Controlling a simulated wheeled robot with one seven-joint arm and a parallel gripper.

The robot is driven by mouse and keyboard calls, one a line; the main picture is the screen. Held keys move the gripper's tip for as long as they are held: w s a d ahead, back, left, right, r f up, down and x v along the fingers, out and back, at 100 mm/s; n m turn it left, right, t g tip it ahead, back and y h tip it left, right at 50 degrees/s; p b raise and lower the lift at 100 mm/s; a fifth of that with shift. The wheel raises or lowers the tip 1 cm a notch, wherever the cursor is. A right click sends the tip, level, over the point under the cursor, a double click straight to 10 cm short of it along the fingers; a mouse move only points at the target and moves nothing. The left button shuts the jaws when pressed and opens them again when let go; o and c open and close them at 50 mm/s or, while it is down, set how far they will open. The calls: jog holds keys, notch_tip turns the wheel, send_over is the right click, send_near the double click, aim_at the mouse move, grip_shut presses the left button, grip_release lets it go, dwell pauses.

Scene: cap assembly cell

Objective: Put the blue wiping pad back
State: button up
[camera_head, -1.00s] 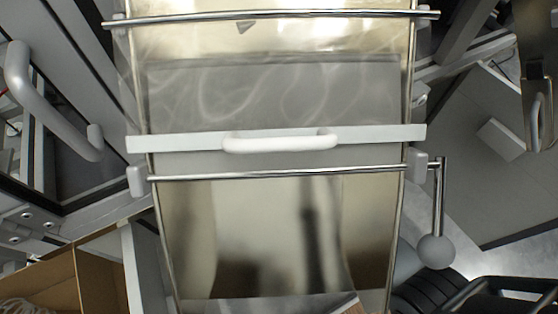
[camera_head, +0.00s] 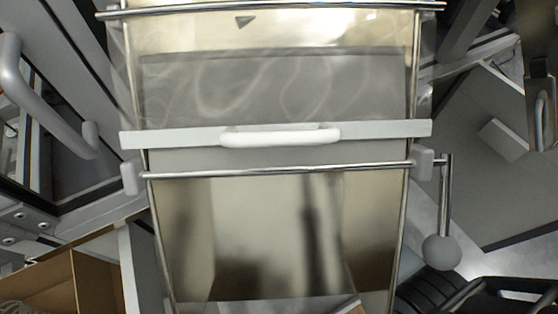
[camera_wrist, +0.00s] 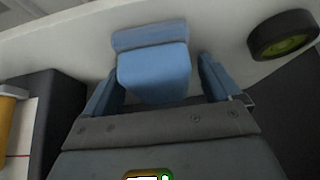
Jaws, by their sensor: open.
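The blue wiping pad (camera_wrist: 152,72) shows in the wrist view as a blue block with a wider blue strip along its far side. It lies by a pale surface. My gripper (camera_wrist: 157,64) is open, with one blue finger on each side of the pad. A gap shows between the pad and the right finger; the left finger is closer to it. I cannot tell whether the left finger touches it. Neither the pad nor my gripper shows in the head view.
A dark wheel-like ring with a green centre (camera_wrist: 283,35) is at the upper right of the wrist view. In the head view, a metal chute (camera_head: 280,235) has a white handle (camera_head: 280,136) and cross rails. A cardboard box (camera_head: 95,283) is at lower left.

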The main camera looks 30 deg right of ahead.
jog(key=shift+r, duration=0.1)
jog(key=shift+s+r, duration=0.1)
jog(key=shift+r, duration=0.15)
jog(key=p+v, duration=0.2)
jog(key=v, duration=0.5)
jog(key=shift+p, duration=0.35)
jog(key=shift+s, duration=0.1)
